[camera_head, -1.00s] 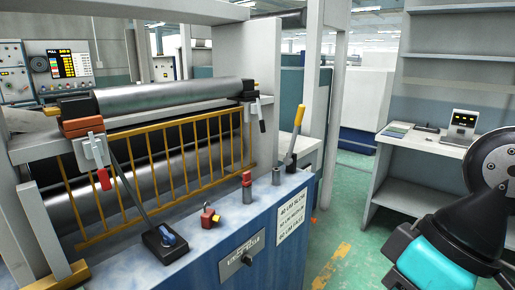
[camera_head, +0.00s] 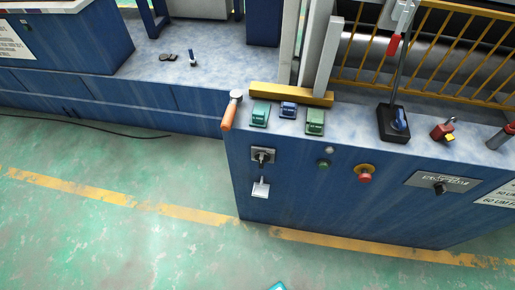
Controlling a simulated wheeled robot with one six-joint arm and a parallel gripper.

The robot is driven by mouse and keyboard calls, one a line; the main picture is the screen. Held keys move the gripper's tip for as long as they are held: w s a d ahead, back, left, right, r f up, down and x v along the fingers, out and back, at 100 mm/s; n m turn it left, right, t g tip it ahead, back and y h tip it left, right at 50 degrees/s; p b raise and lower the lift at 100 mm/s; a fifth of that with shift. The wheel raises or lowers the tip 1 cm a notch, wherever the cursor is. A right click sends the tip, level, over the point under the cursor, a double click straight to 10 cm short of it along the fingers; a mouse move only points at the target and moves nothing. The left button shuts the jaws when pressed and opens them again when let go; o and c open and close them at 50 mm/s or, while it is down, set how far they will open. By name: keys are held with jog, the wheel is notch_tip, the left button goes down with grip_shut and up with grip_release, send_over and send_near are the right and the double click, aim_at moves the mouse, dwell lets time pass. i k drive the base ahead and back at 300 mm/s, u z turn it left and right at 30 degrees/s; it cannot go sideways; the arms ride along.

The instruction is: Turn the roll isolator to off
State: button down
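The blue machine cabinet (camera_head: 310,205) has two rotary switches on its front face. The other is a black knob (camera_head: 440,187) on a grey labelled plate (camera_head: 423,181) further right. The lettering is too small to read, so I cannot tell which is the roll isolator or its setting. My gripper is not in view; only a small teal piece, probably my arm, shows at the bottom edge.
The front also has a red button on yellow (camera_head: 365,174) and a green button (camera_head: 324,163). On top are an orange-handled lever (camera_head: 231,112), green boxes (camera_head: 315,121), a lever base (camera_head: 394,123) and a red padlock (camera_head: 442,131). The green floor (camera_head: 130,240) in front is clear.

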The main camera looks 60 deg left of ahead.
aim_at(262, 157)
jog(key=u, duration=1.8)
